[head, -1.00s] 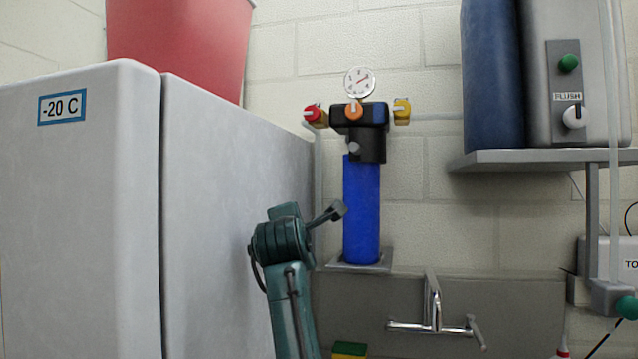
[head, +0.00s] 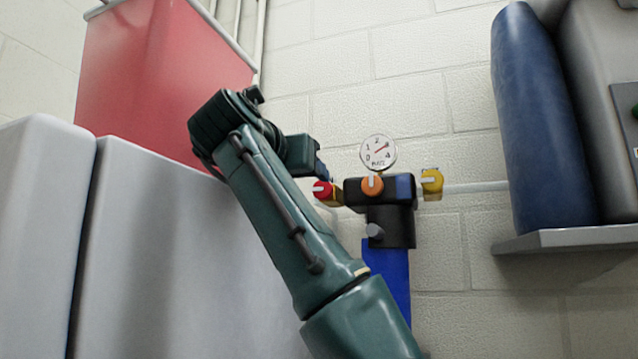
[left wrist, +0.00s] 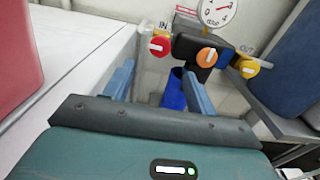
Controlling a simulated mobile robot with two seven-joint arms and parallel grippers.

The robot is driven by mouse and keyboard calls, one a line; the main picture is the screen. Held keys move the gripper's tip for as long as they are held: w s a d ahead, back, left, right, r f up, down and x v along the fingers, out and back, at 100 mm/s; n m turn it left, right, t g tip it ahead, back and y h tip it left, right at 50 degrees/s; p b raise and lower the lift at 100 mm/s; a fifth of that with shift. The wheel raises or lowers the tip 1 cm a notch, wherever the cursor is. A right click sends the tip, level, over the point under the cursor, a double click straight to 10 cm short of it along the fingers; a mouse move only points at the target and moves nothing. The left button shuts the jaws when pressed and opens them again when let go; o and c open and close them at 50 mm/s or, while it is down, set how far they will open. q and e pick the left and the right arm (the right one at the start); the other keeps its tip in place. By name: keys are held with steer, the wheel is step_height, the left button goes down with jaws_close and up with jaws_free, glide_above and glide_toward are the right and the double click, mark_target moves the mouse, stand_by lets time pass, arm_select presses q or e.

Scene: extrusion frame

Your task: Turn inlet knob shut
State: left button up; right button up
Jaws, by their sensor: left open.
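The inlet knob is red with a white pointer bar (head: 322,190). It sits on the left side of the black filter head (head: 385,192). In the left wrist view the red knob (left wrist: 160,46) is beside an "IN" label, its white bar roughly level. My left gripper (head: 325,172) is just left of and above the red knob in the head view, partly hidden by its own wrist. In the left wrist view its two fingers (left wrist: 160,84) are spread and empty, with the knob beyond them, between and above their tips. My right gripper is out of view.
An orange knob (head: 372,185) and a yellow knob (head: 431,181) sit right of the red one, the yellow near an "OUT" label. A gauge (head: 378,153) is above. A white freezer (head: 190,240) with a red bin (head: 160,75) is left. A blue cylinder (head: 540,120) stands right.

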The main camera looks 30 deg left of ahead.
mark_target(321, 190)
arm_select(q)
steer(key=p+x, duration=0.2)
steer(key=x, duration=0.6)
steer(key=shift+p, duration=0.35)
steer(key=shift+w+a, duration=0.15)
steer(key=shift+w, duration=0.45)
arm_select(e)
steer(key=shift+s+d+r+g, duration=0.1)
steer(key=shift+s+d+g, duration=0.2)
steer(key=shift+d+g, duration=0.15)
arm_select(q)
steer(key=shift+c, duration=0.6)
steer(key=c, duration=0.9)
steer(key=shift+o, duration=0.2)
